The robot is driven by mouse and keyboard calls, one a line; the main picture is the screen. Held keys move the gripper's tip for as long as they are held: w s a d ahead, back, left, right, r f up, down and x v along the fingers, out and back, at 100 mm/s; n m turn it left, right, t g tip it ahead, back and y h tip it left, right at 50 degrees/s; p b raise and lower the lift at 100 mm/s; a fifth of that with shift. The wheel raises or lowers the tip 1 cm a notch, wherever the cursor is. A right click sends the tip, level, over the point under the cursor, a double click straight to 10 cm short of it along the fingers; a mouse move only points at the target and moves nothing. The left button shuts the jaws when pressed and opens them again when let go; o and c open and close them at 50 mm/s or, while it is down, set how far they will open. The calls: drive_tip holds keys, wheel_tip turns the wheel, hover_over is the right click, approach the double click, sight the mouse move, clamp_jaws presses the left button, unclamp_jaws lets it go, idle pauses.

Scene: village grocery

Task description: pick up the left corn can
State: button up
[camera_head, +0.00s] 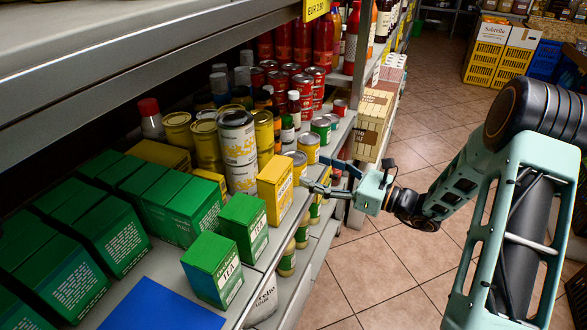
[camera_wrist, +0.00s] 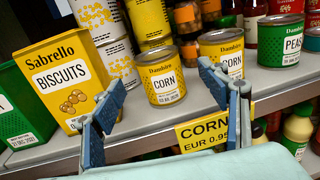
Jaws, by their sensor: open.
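The left corn can (camera_wrist: 163,85) is yellow with a white CORN label and stands upright at the shelf front. In the head view it is a yellow can (camera_head: 297,161) beside the yellow biscuit box. My gripper (camera_head: 316,172) is open and empty in front of the shelf. In the wrist view the blue fingers of my gripper (camera_wrist: 161,82) appear on either side of the left can, apart from it. The right corn can (camera_wrist: 226,47) stands to its right, partly hidden by the right finger.
A yellow biscuit box (camera_wrist: 62,82) stands left of the can, with a gap. Larger yellow-and-white cans (camera_head: 237,145) stand behind. The shelf edge carries a corn price tag (camera_wrist: 204,131). Tiled floor (camera_head: 372,265) is clear.

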drive_tip(key=shift+b+x, duration=0.55)
drive_tip(key=shift+x, duration=2.95)
drive_tip(key=shift+s, duration=0.1)
drive_tip(key=c, duration=1.5)
